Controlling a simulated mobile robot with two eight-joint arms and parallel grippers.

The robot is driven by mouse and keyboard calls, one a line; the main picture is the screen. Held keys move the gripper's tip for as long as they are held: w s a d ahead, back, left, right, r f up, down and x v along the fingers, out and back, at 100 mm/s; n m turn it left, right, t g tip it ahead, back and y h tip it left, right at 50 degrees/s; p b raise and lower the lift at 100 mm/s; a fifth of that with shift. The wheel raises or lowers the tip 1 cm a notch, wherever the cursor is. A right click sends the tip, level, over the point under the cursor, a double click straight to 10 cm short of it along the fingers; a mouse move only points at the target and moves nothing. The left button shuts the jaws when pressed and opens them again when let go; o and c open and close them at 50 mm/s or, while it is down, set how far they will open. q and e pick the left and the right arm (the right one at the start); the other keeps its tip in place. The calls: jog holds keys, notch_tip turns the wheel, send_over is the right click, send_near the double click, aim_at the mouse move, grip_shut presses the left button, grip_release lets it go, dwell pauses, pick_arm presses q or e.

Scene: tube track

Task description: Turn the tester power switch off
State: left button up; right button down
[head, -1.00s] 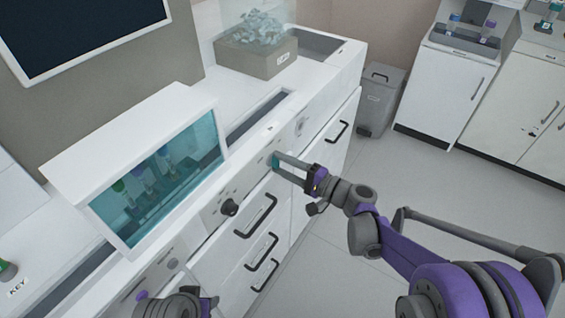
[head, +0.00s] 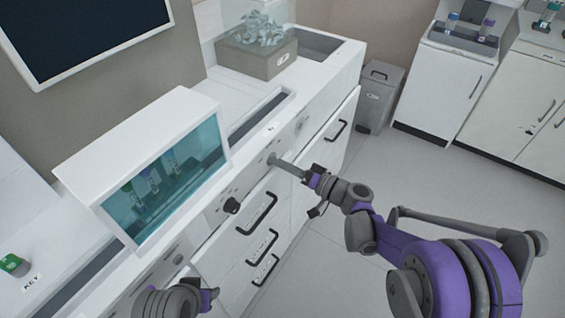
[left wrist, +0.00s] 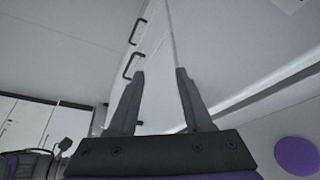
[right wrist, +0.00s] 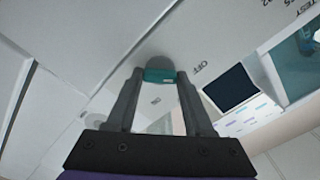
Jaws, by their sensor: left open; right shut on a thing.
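The tester power switch is a round grey knob with a teal band (right wrist: 159,75) on the white front panel, seen in the right wrist view. The lettering OFF (right wrist: 198,67) is printed just right of it. My right gripper (right wrist: 158,85) is shut on the knob, one finger on each side. In the head view my right gripper (head: 275,161) reaches the panel from the right, and its fingers hide the knob. My left gripper is open and empty in the left wrist view (left wrist: 160,75). In the head view its fingers cannot be made out.
A white cabinet with a teal window (head: 170,185) holds several tubes on the counter. A black knob (head: 232,205) sits on the panel left of my right gripper. Drawers with black handles (head: 262,213) lie below. A grey bin (head: 378,97) stands beyond; the floor is clear.

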jog(key=shift+n, duration=0.5)
jog(key=shift+c, duration=1.4)
grip_release()
jog(key=shift+d, duration=0.1)
jog(key=v, duration=1)
jog(key=shift+s+d+p, duration=0.25)
jog(key=shift+p, duration=0.05)
